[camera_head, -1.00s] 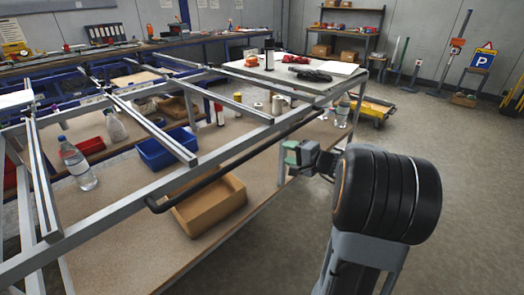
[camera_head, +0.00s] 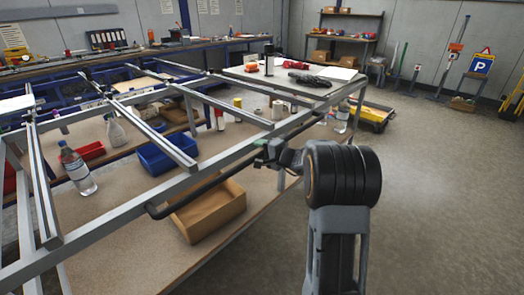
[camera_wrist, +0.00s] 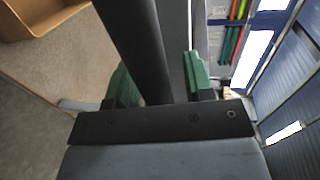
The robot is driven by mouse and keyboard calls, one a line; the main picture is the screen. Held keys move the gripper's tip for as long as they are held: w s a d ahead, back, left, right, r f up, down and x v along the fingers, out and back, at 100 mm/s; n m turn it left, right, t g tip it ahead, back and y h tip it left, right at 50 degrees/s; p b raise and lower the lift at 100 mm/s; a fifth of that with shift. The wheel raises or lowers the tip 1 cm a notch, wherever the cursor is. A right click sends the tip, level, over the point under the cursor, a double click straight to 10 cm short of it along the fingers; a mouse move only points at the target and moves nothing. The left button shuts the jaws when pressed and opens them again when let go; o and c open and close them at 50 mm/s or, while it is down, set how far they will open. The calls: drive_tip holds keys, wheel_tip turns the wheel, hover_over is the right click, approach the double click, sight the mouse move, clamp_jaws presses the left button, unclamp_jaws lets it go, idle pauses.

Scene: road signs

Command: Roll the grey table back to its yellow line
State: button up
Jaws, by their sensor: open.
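The grey table (camera_head: 130,208) has a metal frame with open rails on top and a lower wooden shelf. A black handle bar (camera_head: 195,189) runs along its near side. My gripper (camera_head: 268,153) is at the far half of this bar. In the wrist view, the bar (camera_wrist: 133,40) passes between the two green fingers of my gripper (camera_wrist: 160,78), which stand apart with a gap on the right side. The fingers are not closed on it. I cannot make out a yellow line on the floor.
The lower shelf holds a cardboard box (camera_head: 208,212), a blue bin (camera_head: 168,152) and a water bottle (camera_head: 77,172). A light tabletop with tools (camera_head: 245,76) adjoins at the back. The floor (camera_head: 435,190) to the right is open.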

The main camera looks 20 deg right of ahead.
clamp_jaws()
idle(0.5)
